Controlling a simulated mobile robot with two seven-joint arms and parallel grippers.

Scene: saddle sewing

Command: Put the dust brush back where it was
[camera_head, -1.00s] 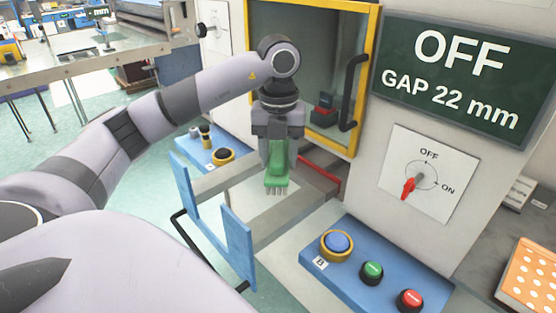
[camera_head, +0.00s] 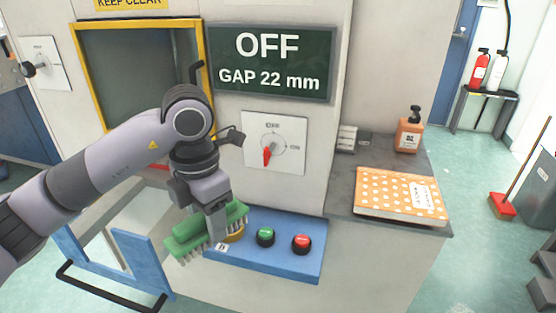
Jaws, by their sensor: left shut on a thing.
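My left gripper (camera_head: 213,228) is shut on the green dust brush (camera_head: 183,238). The brush is held level with its pale bristles pointing down. It is in front of the left end of the blue button panel (camera_head: 268,268) and hides most of the blue button there. Part of that button's yellow ring shows beside the brush. Whether the bristles touch anything is hard to tell. My right gripper is not in view.
A green button (camera_head: 265,236) and a red button (camera_head: 302,243) stand on the panel. A grey side counter (camera_head: 395,228) at the right holds an orange dotted book (camera_head: 400,195) and an orange pump bottle (camera_head: 409,130). The rotary switch (camera_head: 272,146) is above the panel.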

